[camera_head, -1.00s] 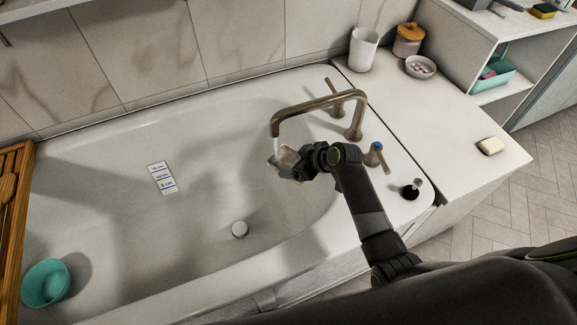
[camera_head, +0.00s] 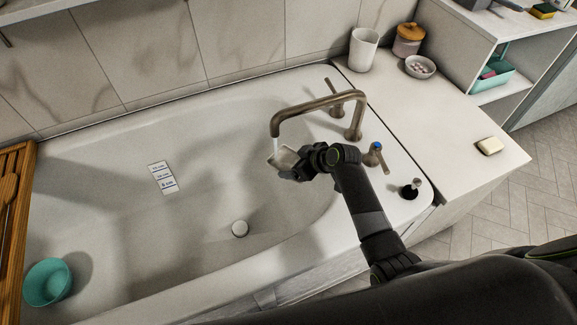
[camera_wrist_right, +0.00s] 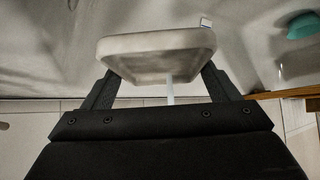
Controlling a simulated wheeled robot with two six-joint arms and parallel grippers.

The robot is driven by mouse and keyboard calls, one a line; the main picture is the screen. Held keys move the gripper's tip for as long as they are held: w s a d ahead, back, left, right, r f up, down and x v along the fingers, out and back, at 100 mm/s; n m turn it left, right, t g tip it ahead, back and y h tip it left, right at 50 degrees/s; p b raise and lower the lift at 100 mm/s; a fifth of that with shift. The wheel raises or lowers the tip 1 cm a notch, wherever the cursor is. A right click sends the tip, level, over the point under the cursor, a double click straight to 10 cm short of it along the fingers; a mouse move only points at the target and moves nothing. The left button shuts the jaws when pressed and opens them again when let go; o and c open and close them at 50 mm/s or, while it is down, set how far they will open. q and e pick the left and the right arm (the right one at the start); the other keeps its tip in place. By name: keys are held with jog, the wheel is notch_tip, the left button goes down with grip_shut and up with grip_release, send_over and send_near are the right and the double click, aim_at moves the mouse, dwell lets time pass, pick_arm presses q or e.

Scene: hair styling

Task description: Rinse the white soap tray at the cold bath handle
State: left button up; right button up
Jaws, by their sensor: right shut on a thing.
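The white soap tray (camera_head: 284,157) is held under the spout of the bronze bath tap (camera_head: 318,103), over the tub. In the right wrist view the tray (camera_wrist_right: 155,48) lies between the two fingers, tilted. My right gripper (camera_head: 299,162) is shut on it. A thin stream of water (camera_wrist_right: 170,90) shows at the tray in the right wrist view. The cold handle (camera_head: 376,156), with a blue cap, is just right of my gripper. The other tap handle (camera_head: 337,97) is behind the spout. My left gripper is not in view.
A wooden bath board (camera_head: 12,200) lies at left. On the counter (camera_head: 425,120) are a soap bar (camera_head: 489,146), a cup (camera_head: 363,49) and a small dish (camera_head: 420,67).

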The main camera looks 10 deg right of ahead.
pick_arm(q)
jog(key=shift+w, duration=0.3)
pick_arm(e)
jog(key=shift+d, duration=0.1)
jog(key=shift+s+d+r+p, duration=0.1)
jog(key=shift+s+d+p, duration=0.3)
jog(key=shift+s, duration=0.15)
jog(key=shift+s+d+r+p, duration=0.1)
jog(key=shift+s+d+p, duration=0.15)
jog(key=shift+s+p, duration=0.2)
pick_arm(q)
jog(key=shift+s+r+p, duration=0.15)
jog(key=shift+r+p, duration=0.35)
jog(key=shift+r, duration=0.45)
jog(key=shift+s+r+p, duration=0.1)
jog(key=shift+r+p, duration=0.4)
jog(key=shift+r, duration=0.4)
pick_arm(e)
jog(key=shift+s+d+f, duration=0.1)
jog(key=shift+s+d, duration=0.4)
jog(key=shift+s, duration=0.3)
jog(key=shift+s+d, duration=0.45)
jog(key=shift+s, duration=0.3)
jog(key=shift+s+d+f, duration=0.1)
jog(key=shift+s+d, duration=0.4)
jog(key=shift+s, duration=0.3)
